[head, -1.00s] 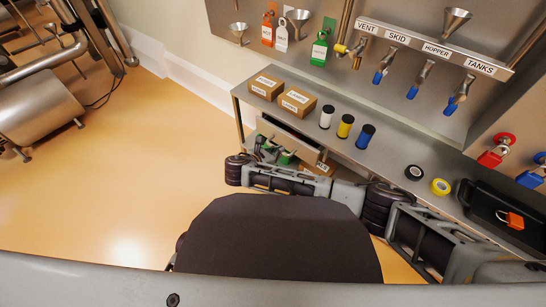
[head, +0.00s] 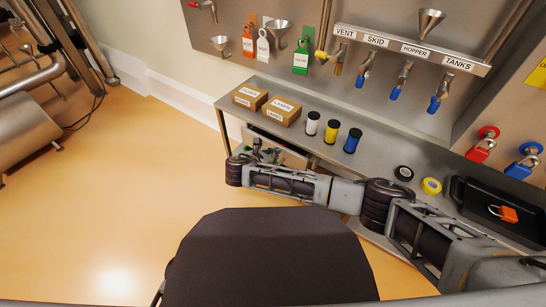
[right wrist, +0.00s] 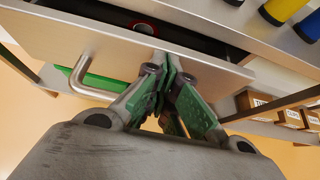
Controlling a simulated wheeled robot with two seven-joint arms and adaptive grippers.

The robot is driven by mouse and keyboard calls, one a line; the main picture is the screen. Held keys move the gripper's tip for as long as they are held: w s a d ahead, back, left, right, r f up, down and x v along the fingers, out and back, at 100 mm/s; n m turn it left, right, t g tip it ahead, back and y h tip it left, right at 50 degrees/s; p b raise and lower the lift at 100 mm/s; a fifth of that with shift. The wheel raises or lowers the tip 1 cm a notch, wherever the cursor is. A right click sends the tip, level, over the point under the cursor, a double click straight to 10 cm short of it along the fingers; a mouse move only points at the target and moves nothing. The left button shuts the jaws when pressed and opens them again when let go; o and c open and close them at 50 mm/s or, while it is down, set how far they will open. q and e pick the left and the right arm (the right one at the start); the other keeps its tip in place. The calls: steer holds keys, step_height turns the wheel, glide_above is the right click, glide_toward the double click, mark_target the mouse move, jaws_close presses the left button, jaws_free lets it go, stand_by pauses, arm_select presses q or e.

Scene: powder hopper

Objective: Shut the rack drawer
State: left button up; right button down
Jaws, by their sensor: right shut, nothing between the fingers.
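The rack drawer has a pale flat front (right wrist: 110,50) with a bent metal handle (right wrist: 80,80) at its left in the right wrist view. It stands partly open under the bench top, with a dark gap above its front and a red ring (right wrist: 143,29) inside. In the head view the drawer front (head: 292,157) is partly hidden by my right arm. My right gripper (right wrist: 168,78) is shut and empty, its green-padded fingers together at the drawer front, right of the handle; contact is unclear. It also shows in the head view (head: 262,150). My left gripper is out of view.
The steel bench (head: 300,115) carries two cardboard boxes (head: 281,111), white, yellow and blue containers (head: 331,132), tape rolls (head: 431,186) and a black case (head: 500,210). Small boxes (right wrist: 254,101) lie on the shelf below. Open floor (head: 130,190) is at left.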

mark_target(281, 147)
steer(key=shift+w+d+p, duration=0.55)
steer(key=shift+w, duration=0.2)
steer(key=shift+w+d+p, duration=0.5)
steer(key=shift+w+d, duration=0.05)
steer(key=shift+w, duration=0.2)
steer(key=shift+w+d, duration=0.1)
steer(key=shift+w, duration=0.05)
steer(key=shift+d+r, duration=0.1)
